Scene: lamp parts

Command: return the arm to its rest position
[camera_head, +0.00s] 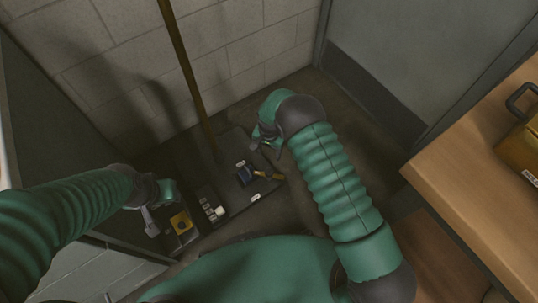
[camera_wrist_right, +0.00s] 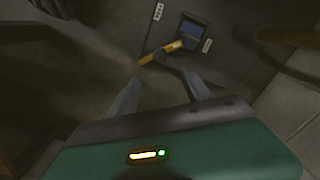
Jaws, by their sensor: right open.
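My right arm reaches forward in the head view, with its gripper (camera_head: 266,145) over the far edge of a dark board (camera_head: 232,200). In the right wrist view the two fingers of this gripper (camera_wrist_right: 160,92) are spread with nothing between them. A yellow-orange piece (camera_head: 264,175) and a dark blue part (camera_head: 244,175) lie on the board, apart from the fingers. The same yellow piece (camera_wrist_right: 160,52) and blue part (camera_wrist_right: 193,34) show beyond the fingertips. My left gripper (camera_head: 158,213) hangs near the board's left end; its fingers are too small and dark to judge.
A tall brown pole (camera_head: 187,70) rises behind the board. White parts (camera_head: 216,212) and a yellow square (camera_head: 181,222) lie at the board's left side. A wooden table (camera_head: 485,170) with a yellow box (camera_head: 523,152) stands at right. A block wall (camera_head: 230,50) closes the back.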

